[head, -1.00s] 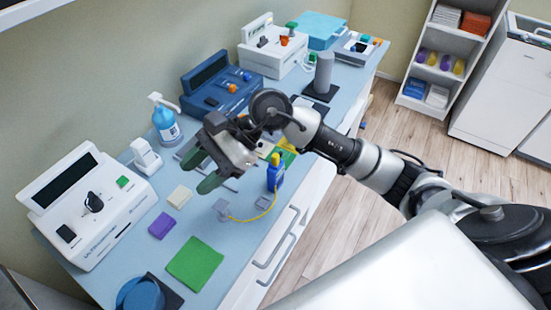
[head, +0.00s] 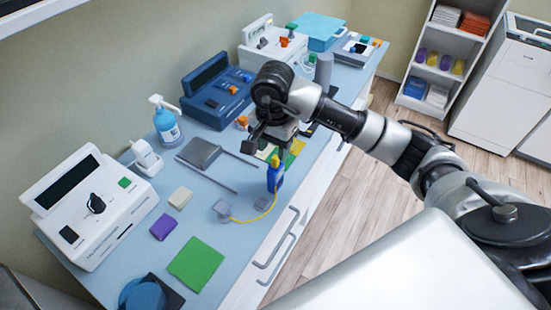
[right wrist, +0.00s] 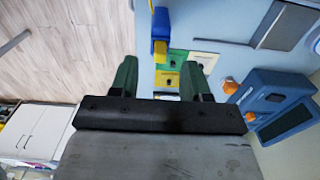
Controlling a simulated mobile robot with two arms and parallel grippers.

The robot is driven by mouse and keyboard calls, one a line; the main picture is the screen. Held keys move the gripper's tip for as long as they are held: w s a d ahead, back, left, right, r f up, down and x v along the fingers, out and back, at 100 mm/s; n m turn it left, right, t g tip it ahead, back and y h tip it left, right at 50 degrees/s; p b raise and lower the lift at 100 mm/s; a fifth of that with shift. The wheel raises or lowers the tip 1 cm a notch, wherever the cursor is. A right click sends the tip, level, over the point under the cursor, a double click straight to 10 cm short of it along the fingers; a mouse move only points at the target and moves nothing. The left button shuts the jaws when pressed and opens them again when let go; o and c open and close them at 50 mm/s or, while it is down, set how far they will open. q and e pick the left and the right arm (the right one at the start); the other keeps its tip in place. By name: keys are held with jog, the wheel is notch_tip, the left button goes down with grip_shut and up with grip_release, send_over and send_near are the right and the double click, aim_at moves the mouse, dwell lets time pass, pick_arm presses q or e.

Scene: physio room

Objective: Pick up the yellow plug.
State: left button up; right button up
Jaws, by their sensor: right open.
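The yellow plug (head: 275,160) shows as a yellow tip on top of an upright blue piece (head: 275,178) near the table's front edge. A thin yellow cord (head: 258,215) runs from it to small grey pads. In the right wrist view the yellow plug (right wrist: 160,47) appears between the fingertips' lines, beyond them. My right gripper (head: 268,148) is open and points down, just above and behind the plug, not visibly touching it. In the right wrist view its two green fingers (right wrist: 158,63) are apart with nothing held. My left gripper is out of view.
A green and yellow panel (right wrist: 203,58) lies close beside the plug. A blue device (head: 218,92) and a grey flat piece (head: 199,153) stand behind. A white device (head: 95,205), pump bottle (head: 166,122) and green pad (head: 195,263) are left.

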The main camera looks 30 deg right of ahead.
aim_at(275, 157)
jog(key=f, duration=0.1)
jog(key=f+p, duration=0.2)
jog(key=f, duration=0.1)
jog(key=shift+w+d, duration=0.2)
jog(key=shift+d, duration=0.15)
jog(key=shift+f, duration=0.7)
jog(key=c, duration=0.8)
